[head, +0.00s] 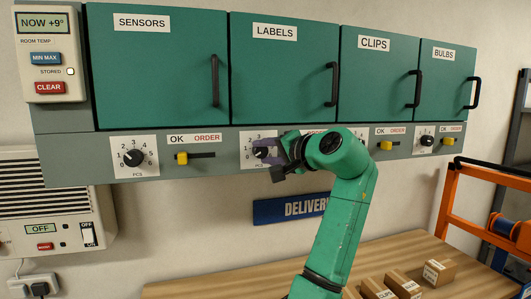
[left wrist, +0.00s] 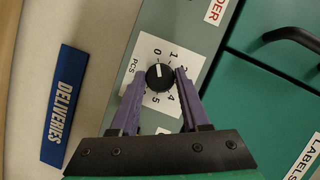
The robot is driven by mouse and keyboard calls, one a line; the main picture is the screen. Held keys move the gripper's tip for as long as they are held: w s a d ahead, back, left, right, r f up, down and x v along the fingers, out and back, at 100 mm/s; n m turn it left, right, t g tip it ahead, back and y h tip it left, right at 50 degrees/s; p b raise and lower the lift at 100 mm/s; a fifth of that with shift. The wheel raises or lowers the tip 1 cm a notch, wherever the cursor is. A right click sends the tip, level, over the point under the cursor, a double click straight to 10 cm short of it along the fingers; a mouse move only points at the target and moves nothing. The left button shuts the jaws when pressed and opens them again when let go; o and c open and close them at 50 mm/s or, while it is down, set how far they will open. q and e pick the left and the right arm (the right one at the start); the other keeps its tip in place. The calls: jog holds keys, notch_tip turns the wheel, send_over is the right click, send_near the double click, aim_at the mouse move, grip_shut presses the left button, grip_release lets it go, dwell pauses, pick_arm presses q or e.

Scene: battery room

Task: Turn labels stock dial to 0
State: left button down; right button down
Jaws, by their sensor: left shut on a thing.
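The labels stock dial (head: 261,152) is a black knob on a white numbered plate under the LABELS door. My left gripper (head: 267,153) is at it with purple fingers and partly hides the plate. In the left wrist view the fingers of the gripper (left wrist: 154,82) stand on both sides of the dial (left wrist: 160,77), shut on it. The knob's white mark lies on its upper part, on the side of the 0; its exact reading is hard to tell. The 3 is hidden by a finger. My right gripper is not in view.
The sensors dial (head: 134,157) and its yellow slider (head: 182,158) are to the left on the same strip. Door handles (head: 332,84) stick out above. A blue DELIVERIES sign (head: 290,208) hangs below. Small boxes (head: 405,285) stand on the wooden table (head: 250,283).

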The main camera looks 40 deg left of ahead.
pick_arm(q)
jog(key=shift+c, duration=1.9)
grip_release()
jog(key=shift+f, duration=0.1)
jog(key=shift+d, duration=0.1)
jog(key=shift+s+d+b, duration=0.1)
jog(key=shift+d+b, duration=0.25)
jog(key=shift+d, duration=0.05)
jog(key=b+v, duration=0.3)
jog(key=v, duration=1)
jog(key=shift+s+d+r, duration=0.2)
jog(key=shift+d, duration=0.05)
